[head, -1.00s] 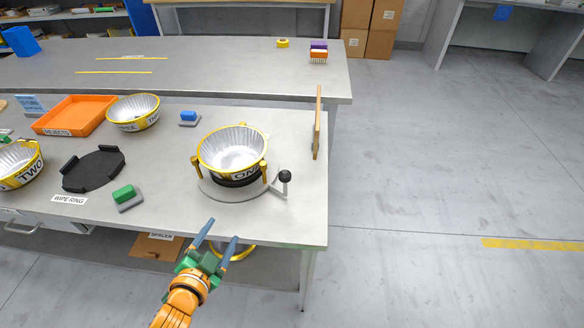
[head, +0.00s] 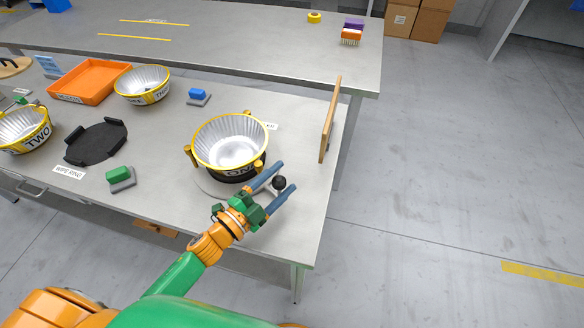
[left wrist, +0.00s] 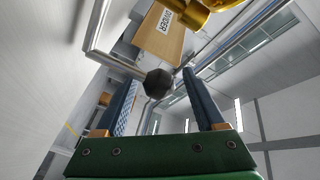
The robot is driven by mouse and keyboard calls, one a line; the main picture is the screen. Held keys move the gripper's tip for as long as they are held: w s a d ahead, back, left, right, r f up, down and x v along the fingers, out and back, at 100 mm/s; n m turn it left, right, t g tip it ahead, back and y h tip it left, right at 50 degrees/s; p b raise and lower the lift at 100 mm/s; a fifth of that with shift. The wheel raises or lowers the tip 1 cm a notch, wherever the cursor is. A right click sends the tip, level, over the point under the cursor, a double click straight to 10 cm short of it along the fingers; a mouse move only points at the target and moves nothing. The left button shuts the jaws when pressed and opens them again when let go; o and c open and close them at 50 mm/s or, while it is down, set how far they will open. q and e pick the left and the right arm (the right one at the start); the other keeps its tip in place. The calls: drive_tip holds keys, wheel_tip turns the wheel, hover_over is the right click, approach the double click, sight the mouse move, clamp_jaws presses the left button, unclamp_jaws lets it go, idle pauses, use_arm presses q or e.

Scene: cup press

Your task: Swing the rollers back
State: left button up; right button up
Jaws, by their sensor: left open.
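The bowl labelled ONE (head: 232,147) has a yellow rim and sits on the round press base near the table's right end. Yellow rollers (head: 190,157) stand around it, against its rim. The lever's black ball knob (head: 279,183) is at the front right of the base. My left gripper (head: 288,176) is open, its blue fingers on either side of the knob in the head view. In the left wrist view the dark knob (left wrist: 158,83) shows between the two open fingers (left wrist: 158,95), with no contact visible. My right gripper is not in view.
An upright wooden board (head: 330,120) stands right of the press. Sponges (head: 120,177), a black wipe ring (head: 96,142), the bowl TWO (head: 24,128), another bowl (head: 142,85) and an orange tray (head: 90,81) lie to the left.

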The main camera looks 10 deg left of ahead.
use_arm(q)
drive_tip(key=shift+x, duration=1.55)
drive_tip(key=shift+s, duration=0.15)
drive_tip(key=c, duration=0.4)
clamp_jaws()
drive_tip(key=shift+f, duration=0.1)
